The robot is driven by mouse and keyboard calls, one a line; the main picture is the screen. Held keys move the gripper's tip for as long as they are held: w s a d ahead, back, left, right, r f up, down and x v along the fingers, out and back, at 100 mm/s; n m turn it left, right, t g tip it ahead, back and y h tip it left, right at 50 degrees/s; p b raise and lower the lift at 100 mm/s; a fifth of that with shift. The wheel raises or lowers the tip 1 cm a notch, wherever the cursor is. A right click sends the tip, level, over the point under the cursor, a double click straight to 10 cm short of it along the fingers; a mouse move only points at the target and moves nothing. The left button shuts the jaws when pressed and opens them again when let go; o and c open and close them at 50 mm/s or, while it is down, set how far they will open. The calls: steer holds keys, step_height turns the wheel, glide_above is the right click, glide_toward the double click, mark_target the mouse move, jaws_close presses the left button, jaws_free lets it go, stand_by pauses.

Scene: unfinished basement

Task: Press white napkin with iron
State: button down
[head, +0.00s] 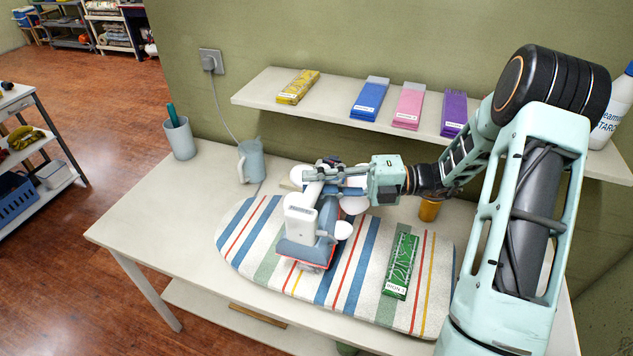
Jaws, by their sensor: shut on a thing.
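The iron (300,243), with a blue and white body and a reddish line along its base, is upright on or just above the striped ironing board (258,258); contact is unclear. My gripper (322,183) is shut on the iron's upper part, reaching in from the right. Its fingers partly hide the handle. A folded green patterned cloth (400,264) with a white label lies on the board to the right of the iron, apart from it. I cannot make out a white napkin; the surface under the iron is hidden.
A wall shelf (270,100) holds folded yellow (298,87), blue (370,98), pink (409,106) and purple (454,113) cloths. A grey jug (251,161) and a cup (180,139) stand at the table's back left. An orange-brown container (429,210) stands behind the board. The table's front left is clear.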

mark_target(316, 206)
steer(key=shift+f+b, duration=2.95)
steer(key=shift+f, duration=0.55)
steer(key=shift+s+a+p, duration=0.2)
steer(key=shift+s+p, duration=0.15)
steer(key=shift+s, duration=0.15)
steer(key=shift+s+a+p, duration=0.15)
steer(key=shift+s+p, duration=0.2)
steer(key=shift+s, duration=0.15)
stand_by(0.3)
steer(key=shift+w+d+p, duration=0.3)
steer(key=shift+w+p, duration=0.05)
steer(key=shift+w, duration=0.5)
steer(key=shift+w+d+p, duration=0.3)
steer(key=shift+w, duration=0.55)
stand_by(0.6)
